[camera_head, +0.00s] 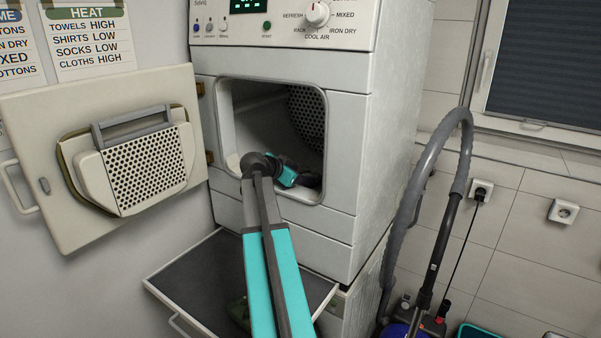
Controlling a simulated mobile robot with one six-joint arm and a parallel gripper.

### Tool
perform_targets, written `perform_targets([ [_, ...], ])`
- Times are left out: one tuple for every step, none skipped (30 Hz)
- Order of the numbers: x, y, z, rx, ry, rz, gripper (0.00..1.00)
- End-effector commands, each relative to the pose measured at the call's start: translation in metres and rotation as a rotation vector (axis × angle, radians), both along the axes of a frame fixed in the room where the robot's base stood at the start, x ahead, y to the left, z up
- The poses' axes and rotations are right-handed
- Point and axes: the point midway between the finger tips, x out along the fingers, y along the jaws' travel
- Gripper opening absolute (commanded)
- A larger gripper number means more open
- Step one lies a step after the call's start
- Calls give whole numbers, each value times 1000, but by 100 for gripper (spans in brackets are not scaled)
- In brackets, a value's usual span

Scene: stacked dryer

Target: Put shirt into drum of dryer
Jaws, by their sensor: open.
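The white dryer (345,150) stands in the middle with its door (50,180) swung wide open to the left. Its drum (307,112) shows through the square opening as a dark space with a perforated back wall. My arm reaches from the bottom of the view into this opening. My gripper (311,179) is low inside, near the opening's lower right; it is small and dark, and its open fingers are hard to make out. No shirt can be clearly told inside the drum. A dark green cloth-like thing (238,312) lies on the pulled-out shelf, partly hidden by my arm.
The pulled-out shelf (195,275) juts out below the opening. A vacuum cleaner (410,325) with a tall grey hose (425,165) stands at the right. The open door and its lint filter (147,165) fill the left side.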

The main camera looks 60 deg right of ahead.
Motion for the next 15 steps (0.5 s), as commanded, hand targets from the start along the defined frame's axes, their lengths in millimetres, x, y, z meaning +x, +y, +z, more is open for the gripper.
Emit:
perform_targets([
  [-1,1,0,7,-1,-4,58],
  [-1,1,2,7,-1,-4,58],
  [-1,1,5,6,-1,-3,58],
  [-1,3,5,5,0,-2,58],
  [0,7,5,3,-1,-1,58],
  [0,11,7,2,-1,-1,58],
  [0,14,10,1,-1,0,58],
  [1,18,12,1,-2,1,58],
  [1,22,14,-1,-1,2,58],
  [1,25,16,-1,0,2,58],
  [1,28,18,-1,0,2,58],
  [1,33,21,-2,0,2,58],
  [2,37,24,-2,0,2,58],
  [2,40,26,-3,0,3,58],
  [3,46,28,-3,0,3,58],
])
